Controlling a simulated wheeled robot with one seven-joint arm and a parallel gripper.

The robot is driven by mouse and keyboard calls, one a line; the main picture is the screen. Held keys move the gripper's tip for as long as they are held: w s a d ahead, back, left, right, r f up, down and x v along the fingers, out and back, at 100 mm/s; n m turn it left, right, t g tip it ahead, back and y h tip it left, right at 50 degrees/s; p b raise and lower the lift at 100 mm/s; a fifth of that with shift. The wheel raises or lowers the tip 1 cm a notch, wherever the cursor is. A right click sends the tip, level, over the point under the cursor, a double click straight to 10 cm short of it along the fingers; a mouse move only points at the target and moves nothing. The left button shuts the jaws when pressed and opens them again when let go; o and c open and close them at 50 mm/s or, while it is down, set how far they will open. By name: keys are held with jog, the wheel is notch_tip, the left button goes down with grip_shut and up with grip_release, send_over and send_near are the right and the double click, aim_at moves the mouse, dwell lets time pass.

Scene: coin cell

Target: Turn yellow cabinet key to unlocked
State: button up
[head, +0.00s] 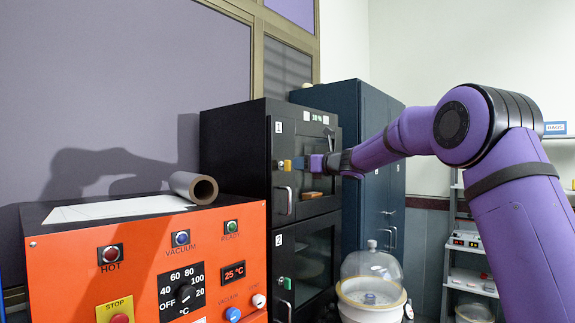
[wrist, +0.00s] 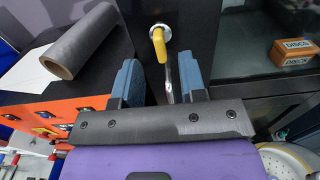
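The yellow key (head: 287,165) sits in the lock on the upper door, marked 1, of the black cabinet (head: 232,150). In the wrist view the yellow key (wrist: 158,44) stands out from a round silver lock (wrist: 161,30), its grip hanging roughly downward. My gripper (head: 303,163) is level with the key, close in front of the door. In the wrist view my gripper (wrist: 160,68) is open, its two blue fingers apart. The key lies just beyond the fingertips, in line with the gap, and looks untouched.
A silver door handle (wrist: 169,80) is below the key, seen between the fingers. The orange machine (head: 150,260) with a grey roll (head: 190,188) on top stands at left. A glass-domed vessel (head: 370,285) stands at lower right. A dark blue cabinet (head: 378,135) is behind.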

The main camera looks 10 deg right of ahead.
aim_at(290, 163)
jog(key=x, duration=0.6)
jog(key=shift+w+a, duration=0.1)
jog(key=shift+a, duration=0.1)
grip_shut()
